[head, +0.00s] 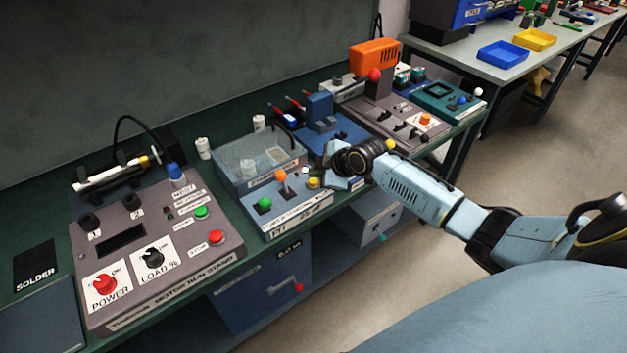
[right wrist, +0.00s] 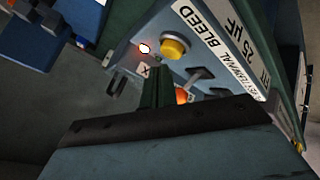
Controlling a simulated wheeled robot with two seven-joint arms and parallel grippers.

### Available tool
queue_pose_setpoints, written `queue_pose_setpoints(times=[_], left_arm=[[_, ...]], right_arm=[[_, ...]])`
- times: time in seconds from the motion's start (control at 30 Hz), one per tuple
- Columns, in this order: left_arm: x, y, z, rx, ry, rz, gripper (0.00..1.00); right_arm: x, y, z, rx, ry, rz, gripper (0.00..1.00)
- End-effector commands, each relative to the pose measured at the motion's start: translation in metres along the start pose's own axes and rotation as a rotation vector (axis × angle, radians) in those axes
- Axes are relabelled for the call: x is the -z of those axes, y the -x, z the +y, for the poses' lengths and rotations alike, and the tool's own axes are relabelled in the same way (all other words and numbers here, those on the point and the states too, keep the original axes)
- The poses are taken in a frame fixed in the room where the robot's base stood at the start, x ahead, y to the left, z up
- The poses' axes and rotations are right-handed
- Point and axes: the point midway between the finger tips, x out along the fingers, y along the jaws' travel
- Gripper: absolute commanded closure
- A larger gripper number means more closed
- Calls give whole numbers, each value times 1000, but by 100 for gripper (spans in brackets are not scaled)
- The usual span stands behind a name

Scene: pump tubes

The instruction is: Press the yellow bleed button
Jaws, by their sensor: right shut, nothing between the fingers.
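The yellow bleed button (head: 313,183) sits on the blue-grey capacitor box (head: 290,222) near its right side. In the right wrist view the round yellow button (right wrist: 174,47) shows just beyond my fingertips, beside the label "TERMINAL BLEED". My right gripper (head: 327,181) is shut and empty, right beside the button in the head view. In the right wrist view its closed fingers (right wrist: 157,75) point toward the panel, with a visible offset from the button. I cannot tell whether they touch the panel. My left gripper is not in view.
The same box carries an orange-knobbed lever (head: 281,175) and a green button (head: 265,204). A lit lamp (right wrist: 144,48) is close to the yellow button. A grey motor run stand (head: 150,250) stands left; a blue fixture (head: 322,115) and other stations stand behind.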

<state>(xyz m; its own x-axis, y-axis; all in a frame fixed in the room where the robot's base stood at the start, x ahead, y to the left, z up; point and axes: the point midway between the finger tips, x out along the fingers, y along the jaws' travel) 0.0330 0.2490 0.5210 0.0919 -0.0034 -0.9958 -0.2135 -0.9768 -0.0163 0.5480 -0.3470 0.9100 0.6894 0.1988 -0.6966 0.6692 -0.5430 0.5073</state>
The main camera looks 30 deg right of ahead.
Motion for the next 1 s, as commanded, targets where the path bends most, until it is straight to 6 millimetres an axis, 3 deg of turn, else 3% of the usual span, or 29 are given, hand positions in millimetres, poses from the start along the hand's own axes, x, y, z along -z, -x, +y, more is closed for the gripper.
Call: queue_pose_setpoints(times=[1.0], left_arm=[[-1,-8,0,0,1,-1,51]], right_arm=[[-7,-9,-6,0,0,-1,100]])
